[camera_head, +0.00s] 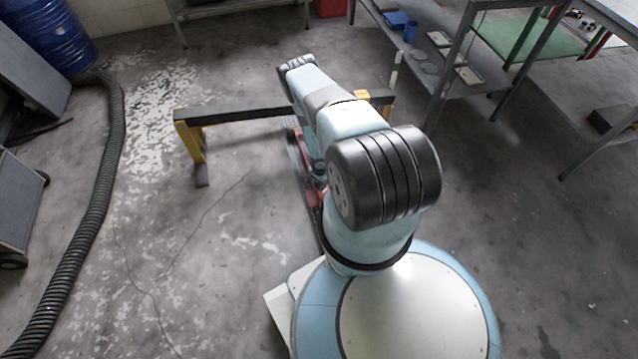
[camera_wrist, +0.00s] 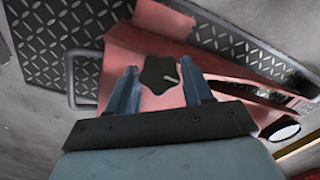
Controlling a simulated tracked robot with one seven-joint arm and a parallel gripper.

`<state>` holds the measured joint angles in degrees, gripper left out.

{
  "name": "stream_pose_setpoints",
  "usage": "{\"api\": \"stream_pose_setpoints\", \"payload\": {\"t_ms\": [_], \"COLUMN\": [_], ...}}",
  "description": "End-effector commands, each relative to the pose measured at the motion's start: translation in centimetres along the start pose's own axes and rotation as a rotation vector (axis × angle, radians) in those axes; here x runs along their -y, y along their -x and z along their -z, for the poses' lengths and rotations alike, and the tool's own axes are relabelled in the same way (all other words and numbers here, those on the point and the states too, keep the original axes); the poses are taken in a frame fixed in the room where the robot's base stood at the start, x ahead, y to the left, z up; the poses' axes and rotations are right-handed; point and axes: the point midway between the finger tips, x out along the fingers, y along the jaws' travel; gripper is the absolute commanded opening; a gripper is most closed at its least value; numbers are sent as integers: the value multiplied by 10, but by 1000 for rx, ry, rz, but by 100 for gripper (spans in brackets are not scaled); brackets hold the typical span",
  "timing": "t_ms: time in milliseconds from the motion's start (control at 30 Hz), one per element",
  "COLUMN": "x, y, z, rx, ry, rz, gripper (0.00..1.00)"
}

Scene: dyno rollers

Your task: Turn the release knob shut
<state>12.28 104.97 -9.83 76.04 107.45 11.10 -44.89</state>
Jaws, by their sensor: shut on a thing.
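The release knob (camera_wrist: 157,74) is a dark, lobed knob with a pale pointer mark, on a pink-red metal housing (camera_wrist: 120,62) in the wrist view. My gripper (camera_wrist: 159,70) has its two blue fingers on either side of the knob and is shut on it. The pale mark points towards the lower right of the knob. In the head view my arm hides the knob and gripper; only bits of red equipment (camera_head: 313,192) show beside the arm.
Dark diamond-plate panels (camera_wrist: 40,45) flank the housing, with a grey bar handle (camera_wrist: 70,75) at left. In the head view a yellow-legged barrier (camera_head: 235,114) stands beyond my arm. A ribbed hose (camera_head: 88,225) lies left; metal shelving (camera_head: 440,85) stands right.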

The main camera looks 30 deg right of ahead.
Motion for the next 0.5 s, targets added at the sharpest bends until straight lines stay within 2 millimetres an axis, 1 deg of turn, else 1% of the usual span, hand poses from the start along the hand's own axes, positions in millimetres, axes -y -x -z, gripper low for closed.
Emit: {"api": "stream_pose_setpoints", "payload": {"t_ms": [33, 133, 167, 500], "x": [-1, -1, -2, -2], "y": [0, 0, 0, 0], "z": [0, 0, 4, -1], "rx": [0, 0, 0, -2], "ry": [0, 0, -1, -20], "rz": [-2, -2, -2, 13], "gripper": [29, 20, 20, 20]}}
